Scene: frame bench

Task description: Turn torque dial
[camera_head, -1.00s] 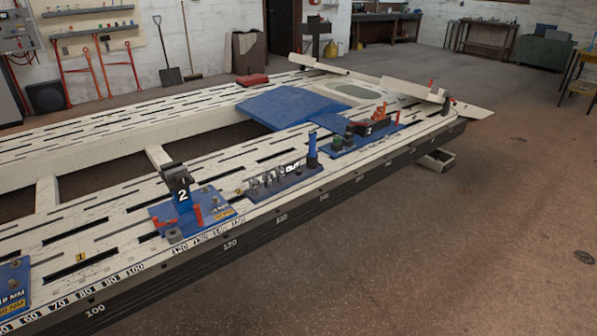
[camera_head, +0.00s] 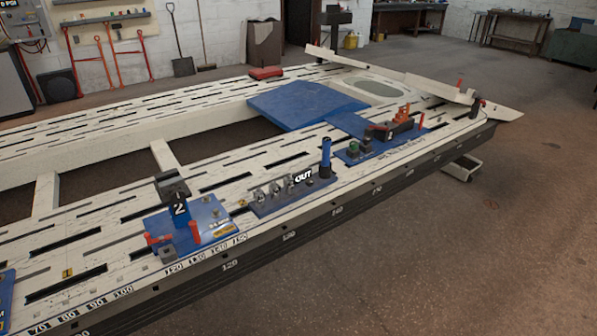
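No part that I can clearly tell as the torque dial shows; it may be too small at this distance. Fittings stand along the near rail of the long white frame bench (camera_head: 110,262). A blue plate (camera_head: 222,221) carries a dark-topped post marked 2 (camera_head: 180,209), with red handles beside it. Farther right, a dark plate marked OUT holds several metal fittings (camera_head: 275,190) and an upright blue cylinder (camera_head: 326,153). Beyond it, another blue plate (camera_head: 352,156) carries a green knob-like part (camera_head: 353,146) and a black-and-orange device (camera_head: 392,129). Neither gripper is in view.
A large blue panel (camera_head: 300,105) lies across the bench. The bench has open gaps between its rails. Part of another blue plate (camera_head: 5,297) shows at the left edge. The floor (camera_head: 430,260) at the right is clear. A small light-coloured box (camera_head: 461,170) sits below the bench's right end.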

